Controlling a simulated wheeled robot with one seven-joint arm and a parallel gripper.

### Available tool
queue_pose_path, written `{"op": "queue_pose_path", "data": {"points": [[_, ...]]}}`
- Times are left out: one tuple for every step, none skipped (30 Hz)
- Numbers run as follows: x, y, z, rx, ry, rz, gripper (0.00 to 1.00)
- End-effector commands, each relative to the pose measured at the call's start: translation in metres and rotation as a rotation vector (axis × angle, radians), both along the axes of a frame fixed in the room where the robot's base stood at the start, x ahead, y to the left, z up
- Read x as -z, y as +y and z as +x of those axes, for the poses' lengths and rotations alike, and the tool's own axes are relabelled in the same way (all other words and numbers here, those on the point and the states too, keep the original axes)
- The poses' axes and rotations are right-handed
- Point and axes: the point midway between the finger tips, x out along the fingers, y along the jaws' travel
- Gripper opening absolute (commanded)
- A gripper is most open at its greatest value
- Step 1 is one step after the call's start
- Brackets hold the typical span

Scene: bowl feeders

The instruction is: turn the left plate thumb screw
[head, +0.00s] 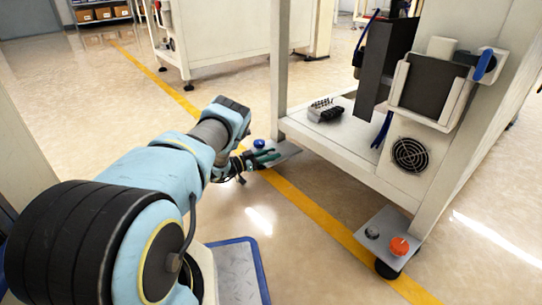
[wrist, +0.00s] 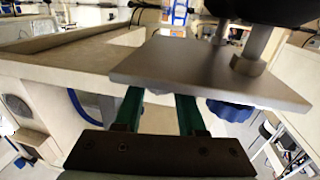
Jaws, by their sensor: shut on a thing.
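The left plate (head: 288,153) is a flat grey plate low at the foot of the white machine frame. It also shows large in the wrist view (wrist: 200,70), which looks upside down. My gripper (head: 266,158) is at this plate, with green fingers. In the wrist view its fingers (wrist: 160,110) stand apart, and the plate's edge hides their tips. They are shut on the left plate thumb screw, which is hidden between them. A blue knob (head: 259,144) on the same plate is beside the fingers, outside their grip; it also shows in the wrist view (wrist: 232,109).
A right plate (head: 383,245) carries a grey thumb screw (head: 372,232) and an orange knob (head: 400,246). The machine's white shelf (head: 345,132) and post (head: 279,75) stand close by my gripper. The floor in front is open, with a yellow line (head: 310,212).

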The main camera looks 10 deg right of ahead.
Motion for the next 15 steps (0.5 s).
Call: {"op": "queue_pose_path", "data": {"points": [[0.0015,0.0000,-0.0008,0.001,0.003,0.002,0.00],[0.0015,0.0000,-0.0008,0.001,0.003,0.002,0.00],[0.0014,0.0000,-0.0007,0.001,0.003,0.002,0.00],[0.0014,0.0000,-0.0007,0.001,0.002,0.001,0.00],[0.0014,0.0000,-0.0007,0.001,0.002,0.001,0.00],[0.0014,-0.0001,-0.0007,0.001,0.002,0.001,0.00],[0.0014,-0.0001,-0.0007,0.001,0.002,0.002,0.00],[0.0014,-0.0001,-0.0007,0.001,0.002,0.002,0.00],[0.0013,-0.0001,-0.0007,0.000,0.002,0.002,0.40],[0.0013,-0.0001,-0.0006,0.000,0.002,0.002,0.44],[0.0012,-0.0002,-0.0006,0.000,0.002,0.002,0.47],[0.0011,-0.0001,-0.0005,0.000,0.002,0.002,0.52],[0.0010,-0.0002,-0.0005,0.000,0.002,0.002,0.55],[0.0009,-0.0002,-0.0004,0.000,0.001,0.001,0.58],[0.0007,-0.0002,-0.0004,0.000,0.001,0.001,0.63]]}}
